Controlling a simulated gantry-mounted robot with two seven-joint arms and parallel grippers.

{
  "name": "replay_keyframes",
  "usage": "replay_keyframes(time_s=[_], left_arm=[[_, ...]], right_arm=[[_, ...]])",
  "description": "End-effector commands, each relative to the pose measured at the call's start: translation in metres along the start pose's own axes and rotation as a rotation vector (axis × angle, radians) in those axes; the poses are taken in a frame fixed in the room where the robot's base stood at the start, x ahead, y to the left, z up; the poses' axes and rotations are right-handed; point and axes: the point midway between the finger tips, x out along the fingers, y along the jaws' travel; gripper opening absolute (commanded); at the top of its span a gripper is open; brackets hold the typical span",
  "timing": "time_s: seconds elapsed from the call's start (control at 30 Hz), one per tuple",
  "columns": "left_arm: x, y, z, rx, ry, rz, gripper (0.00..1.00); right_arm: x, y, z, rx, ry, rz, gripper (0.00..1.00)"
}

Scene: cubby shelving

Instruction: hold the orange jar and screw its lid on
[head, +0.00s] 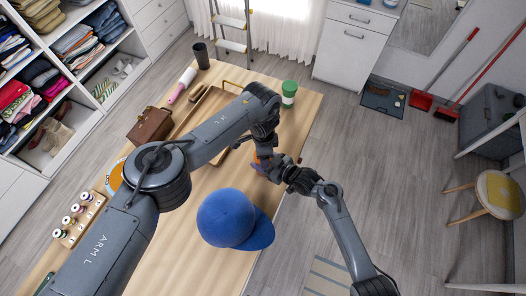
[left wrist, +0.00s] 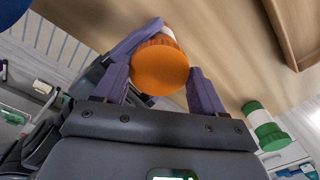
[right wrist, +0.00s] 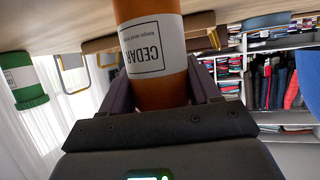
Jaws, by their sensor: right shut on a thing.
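The orange jar (right wrist: 148,48) has a white label reading CEDAR and stands between the fingers of my right gripper (right wrist: 160,84), which is shut on it. In the head view a bit of orange (head: 257,159) shows between the two grippers, above the table's right edge. In the left wrist view the round orange lid (left wrist: 160,68), with a ridged side, faces my left gripper (left wrist: 161,80). The left fingers stand on either side of the lid, apart and not clearly pressing on it. The jar's label shows behind the lid. I cannot tell how tightly the lid sits.
A blue cap (head: 226,217) lies on the wooden table in front of the grippers.

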Motion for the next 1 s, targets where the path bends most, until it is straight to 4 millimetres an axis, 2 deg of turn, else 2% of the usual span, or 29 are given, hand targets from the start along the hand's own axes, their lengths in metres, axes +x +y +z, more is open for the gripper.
replay_keyframes(time_s=[0.03, 0.57, 0.6, 0.77, 1.0], left_arm=[[0.0084, 0.0027, 0.0027, -0.002, -0.005, 0.004, 0.77], [0.0082, 0.0034, 0.0037, -0.001, -0.008, 0.006, 0.77], [0.0082, 0.0034, 0.0038, -0.001, -0.009, 0.006, 0.75], [0.0081, 0.0037, 0.0039, 0.000, -0.009, 0.008, 1.00], [0.0077, 0.0057, 0.0029, 0.003, -0.009, 0.013, 1.00]], right_arm=[[0.0016, 0.0007, -0.0091, -0.005, 0.019, 0.000, 0.08], [0.0017, 0.0008, -0.0111, -0.003, 0.023, 0.000, 0.07], [0.0017, 0.0008, -0.0111, -0.003, 0.023, 0.000, 0.00], [0.0016, 0.0010, -0.0113, -0.002, 0.023, 0.000, 0.00], [0.0013, 0.0024, -0.0112, -0.001, 0.023, 0.004, 0.00]])
